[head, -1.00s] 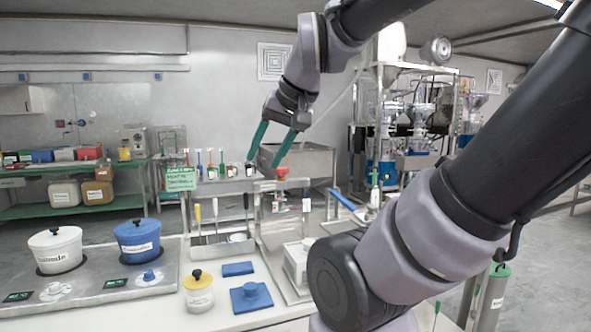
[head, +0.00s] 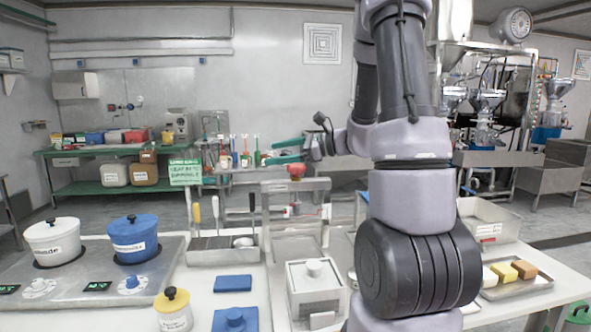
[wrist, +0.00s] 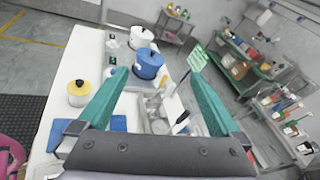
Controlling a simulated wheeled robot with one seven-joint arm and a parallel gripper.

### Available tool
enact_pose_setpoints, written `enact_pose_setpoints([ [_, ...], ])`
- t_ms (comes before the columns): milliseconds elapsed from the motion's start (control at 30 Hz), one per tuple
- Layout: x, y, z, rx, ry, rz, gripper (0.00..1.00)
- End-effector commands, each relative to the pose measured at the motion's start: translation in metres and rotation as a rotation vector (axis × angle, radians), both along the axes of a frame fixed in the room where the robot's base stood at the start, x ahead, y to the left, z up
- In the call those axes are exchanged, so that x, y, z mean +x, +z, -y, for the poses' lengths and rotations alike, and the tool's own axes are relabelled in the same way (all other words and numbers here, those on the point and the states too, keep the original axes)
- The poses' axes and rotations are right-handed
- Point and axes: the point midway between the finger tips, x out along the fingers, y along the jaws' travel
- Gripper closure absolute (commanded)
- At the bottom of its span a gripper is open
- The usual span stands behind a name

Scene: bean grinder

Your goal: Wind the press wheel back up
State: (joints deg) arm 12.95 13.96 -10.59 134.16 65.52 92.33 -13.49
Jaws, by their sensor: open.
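The press is a metal frame (head: 324,207) standing near the back of the white worktop in the head view. A red wheel or knob (head: 296,171) sits on top of it; its exact shape is too small to tell. My gripper (head: 269,154) has green fingers, is open and empty, and points left, appearing just above the red wheel in the picture. I cannot tell its depth from the wheel. In the wrist view my open gripper (wrist: 157,80) has nothing between its fingers, and I cannot make out the red wheel there.
A white pot (head: 53,242) and a blue pot (head: 134,238) stand on a hotplate at left. A tool rack (head: 222,254) is left of the press. A white knobbed box (head: 316,290), yellow-lidded jar (head: 173,310) and blue blocks (head: 233,283) are in front. A tray (head: 517,283) is right.

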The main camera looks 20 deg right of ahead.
Motion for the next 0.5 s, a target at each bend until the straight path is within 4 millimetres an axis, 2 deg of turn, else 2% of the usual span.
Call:
enact_pose_setpoints([
  [33, 0.022, -0.017, 0.022, 0.081, -0.094, -0.034, 0.0],
  [100, 0.047, -0.035, 0.054, 0.176, -0.224, -0.054, 0.0],
  [200, 0.071, -0.061, 0.097, 0.276, -0.384, -0.066, 0.0],
  [300, 0.084, -0.083, 0.132, 0.34, -0.507, -0.068, 0.0],
  [400, 0.09, -0.096, 0.154, 0.373, -0.582, -0.065, 0.0],
  [500, 0.095, -0.101, 0.162, 0.385, -0.614, -0.061, 0.0],
])
